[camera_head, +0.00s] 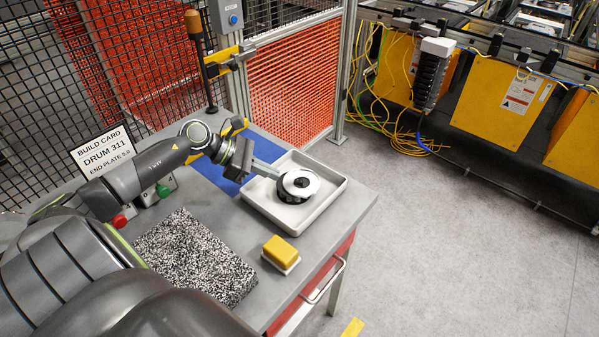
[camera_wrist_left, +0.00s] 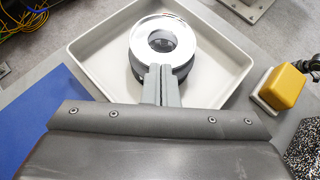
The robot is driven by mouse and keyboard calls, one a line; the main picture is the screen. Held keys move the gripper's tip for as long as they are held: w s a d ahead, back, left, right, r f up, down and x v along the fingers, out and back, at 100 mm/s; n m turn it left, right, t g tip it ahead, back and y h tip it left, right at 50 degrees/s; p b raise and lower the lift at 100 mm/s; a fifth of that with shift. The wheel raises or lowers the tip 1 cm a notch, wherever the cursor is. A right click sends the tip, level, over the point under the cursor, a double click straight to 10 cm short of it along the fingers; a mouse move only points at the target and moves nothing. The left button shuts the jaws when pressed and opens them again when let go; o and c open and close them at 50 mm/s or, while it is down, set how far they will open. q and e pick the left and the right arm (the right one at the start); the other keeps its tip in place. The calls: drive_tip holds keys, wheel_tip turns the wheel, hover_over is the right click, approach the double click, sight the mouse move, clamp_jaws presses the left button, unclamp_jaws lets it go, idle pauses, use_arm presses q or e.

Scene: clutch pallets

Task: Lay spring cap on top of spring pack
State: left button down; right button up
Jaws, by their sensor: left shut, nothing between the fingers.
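A shiny silver ring, apparently the spring cap (camera_head: 311,184), lies on a dark round stack, apparently the spring pack (camera_head: 294,201), in a light grey tray (camera_head: 333,196). In the left wrist view the cap (camera_wrist_left: 187,43) looks flat and roughly centred, with the pack (camera_wrist_left: 185,72) showing beneath its near edge. A dark opening shows through the cap's hole. My left gripper (camera_head: 279,175) is shut and empty. Its fingertips (camera_wrist_left: 160,68) overlap the near edge in the wrist view; I cannot tell whether they touch. My right gripper is out of view.
A yellow block on a white base (camera_head: 280,252) and a speckled slab (camera_head: 190,258) sit on the grey table near the tray. A blue mat (camera_head: 222,178) lies beside the tray. A build card (camera_head: 103,151) and mesh fence stand behind my arm.

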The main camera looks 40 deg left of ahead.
sight(309, 182)
use_arm(q)
drive_tip(key=w+d+p, duration=0.1)
drive_tip(key=d, duration=0.1)
drive_tip(key=w+d+p, duration=0.1)
drive_tip(key=w+d, duration=0.1)
drive_tip(key=w+d+p, duration=0.1)
drive_tip(key=d, duration=0.1)
drive_tip(key=shift+w, duration=0.4)
drive_tip(key=shift+f+p, duration=0.3)
drive_tip(key=shift+p, duration=0.15)
drive_tip(key=shift+f+b, duration=0.55)
drive_tip(key=shift+b, duration=0.3)
drive_tip(key=shift+s, duration=0.15)
drive_tip(key=shift+s+a+f, duration=0.1)
drive_tip(key=shift+a+f, duration=0.05)
